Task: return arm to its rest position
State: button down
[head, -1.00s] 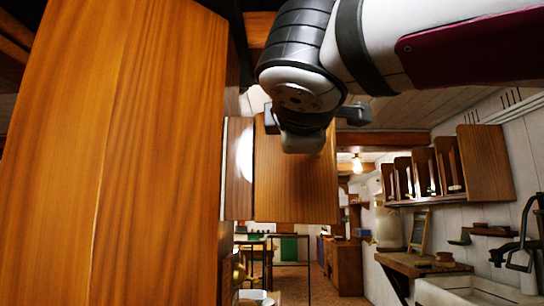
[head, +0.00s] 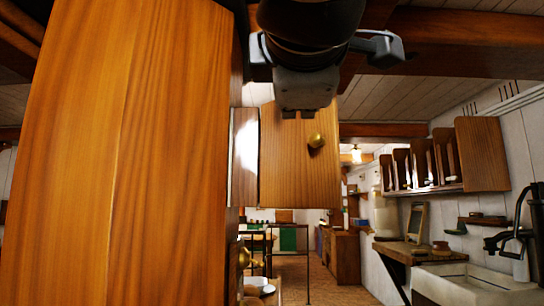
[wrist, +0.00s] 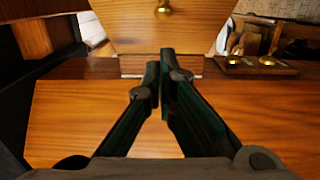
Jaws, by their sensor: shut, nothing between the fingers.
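My gripper (head: 300,108) hangs from the top middle of the head view, with its arm partly out of the frame above. Its fingers are together and hold nothing. In the wrist view my gripper (wrist: 160,65) shows two dark fingers meeting at their tips, with empty space around them. In the head view the fingertips overlap the upper part of a wooden cabinet door (head: 285,180) with a brass knob (head: 316,141). I see no contact, but the depth between them is hard to tell.
A large wooden panel (head: 140,160) fills the left of the head view, close by. At right are a wall rack (head: 480,155), a sink (head: 470,283) and a wooden counter (head: 400,251). Ceiling beams (head: 470,28) run overhead. The middle aisle floor (head: 335,293) looks open.

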jog(key=s+d+f+m+g+h+p, duration=0.1)
jog(key=d+f+m+g, duration=0.4)
jog(key=f, duration=0.6)
jog(key=d+f+m+g+h+p, duration=0.1)
jog(key=d+f+m+g, duration=0.1)
jog(key=d+f, duration=0.7)
jog(key=s+f+m+g+y, duration=0.1)
jog(key=s+f+m+g, duration=0.2)
jog(key=f, duration=0.8)
jog(key=s+d+f+m+g+y+p, duration=0.1)
jog(key=s+f+m+g+y, duration=0.1)
jog(key=s+f+m, duration=0.5)
jog(key=s+f+g, duration=0.1)
jog(key=s+f, duration=0.2)
jog(key=f, duration=0.1)
jog(key=shift+s+f+g+y, duration=0.15)
jog(key=shift+f+g+y, duration=0.15)
jog(key=shift+g, duration=0.1)
jog(key=shift+a, duration=0.1)
